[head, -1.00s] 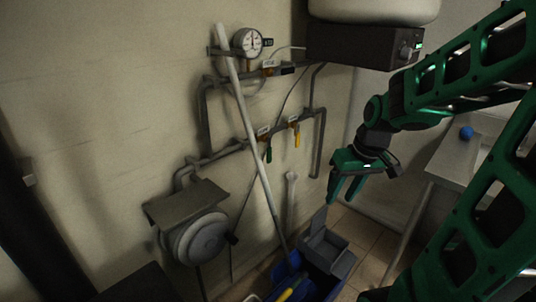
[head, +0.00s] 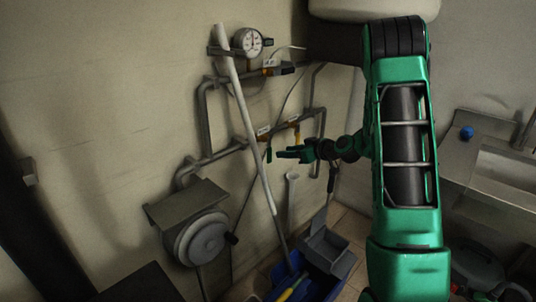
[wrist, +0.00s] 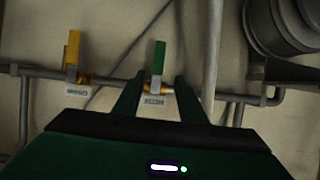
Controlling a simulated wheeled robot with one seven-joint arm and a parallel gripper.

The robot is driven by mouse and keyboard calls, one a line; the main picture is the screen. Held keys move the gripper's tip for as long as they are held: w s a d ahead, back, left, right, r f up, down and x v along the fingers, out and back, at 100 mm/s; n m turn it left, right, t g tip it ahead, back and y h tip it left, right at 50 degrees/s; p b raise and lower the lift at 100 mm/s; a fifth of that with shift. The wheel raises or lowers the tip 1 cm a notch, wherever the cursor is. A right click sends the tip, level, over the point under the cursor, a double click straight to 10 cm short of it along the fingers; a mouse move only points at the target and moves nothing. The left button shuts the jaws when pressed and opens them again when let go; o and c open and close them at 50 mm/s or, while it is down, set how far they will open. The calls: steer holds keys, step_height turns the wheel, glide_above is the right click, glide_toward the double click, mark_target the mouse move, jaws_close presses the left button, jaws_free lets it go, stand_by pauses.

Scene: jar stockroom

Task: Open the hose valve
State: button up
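The hose valve has a green lever (head: 269,155) on the lower wall pipe, and the lever hangs down, across the pipe. In the wrist view, which is upside down, the green lever (wrist: 159,58) points up from a brass body, with a white tag (wrist: 157,88) that seems to read HOSE. My gripper (head: 279,153) is open beside the lever. In the wrist view my gripper (wrist: 159,80) has one finger on each side of the valve, apart from it, with nothing held. Contact or depth cannot be told.
A second valve with a yellow lever (wrist: 72,48) sits on the same pipe. A pale pole (head: 245,115) leans close to the green lever. A pressure gauge (head: 248,42), a hose reel (head: 203,238) and a blue bin (head: 325,278) are nearby. A sink (head: 500,172) stands right.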

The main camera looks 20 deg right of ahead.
mark_target(270, 151)
steer(key=x, duration=1.1)
steer(key=shift+w+d+r, duration=0.1)
steer(key=shift+w+d, duration=0.05)
steer(key=shift+w, duration=0.05)
jaws_close()
